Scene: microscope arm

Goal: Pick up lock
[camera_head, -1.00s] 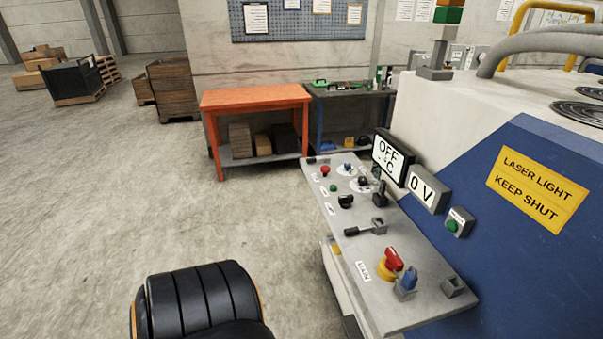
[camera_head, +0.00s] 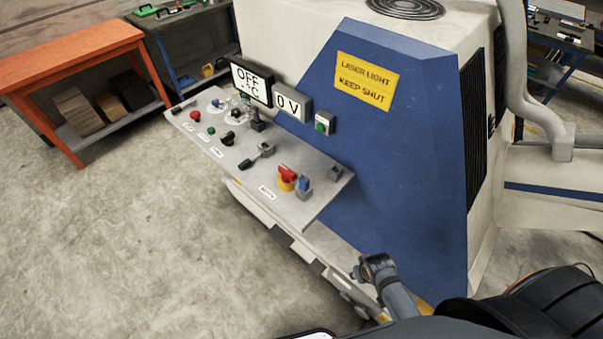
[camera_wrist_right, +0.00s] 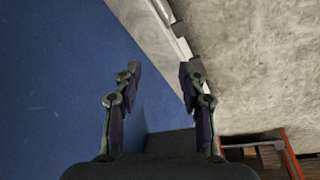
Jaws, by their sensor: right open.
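A small blue block, which looks like the lock (camera_head: 304,184), sits upright in a grey holder on the sloping control panel (camera_head: 240,173). My right gripper (camera_head: 373,267) is in front of the machine, lower and to the right of the panel, apart from the lock. In the right wrist view my right gripper (camera_wrist_right: 158,75) is open with nothing between its fingers, and the lock does not show there. My left gripper is not in view.
The panel also carries knobs, a lever (camera_head: 248,163) and an empty-looking grey holder (camera_head: 336,173). The blue machine wall (camera_head: 400,170) rises behind it. An orange table (camera_head: 75,55) stands at the far left. The floor (camera_head: 130,250) in front is clear.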

